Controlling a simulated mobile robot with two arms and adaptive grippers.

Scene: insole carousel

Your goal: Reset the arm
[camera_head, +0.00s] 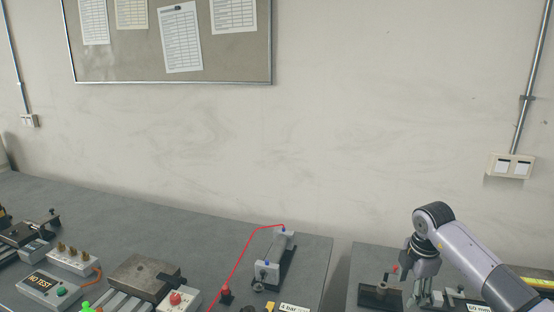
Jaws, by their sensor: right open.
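My right arm (468,248) comes in from the right and bends down at its wrist. My right gripper (424,298) points down over the right-hand bench, open, beside a small dark fixture (380,296) with a metal cylinder on it. The fingertips are near the lower edge of the picture, and I cannot make out anything between them. My left gripper and left arm are not in view.
A gap separates the benches. The wall behind carries a notice board (130,60).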

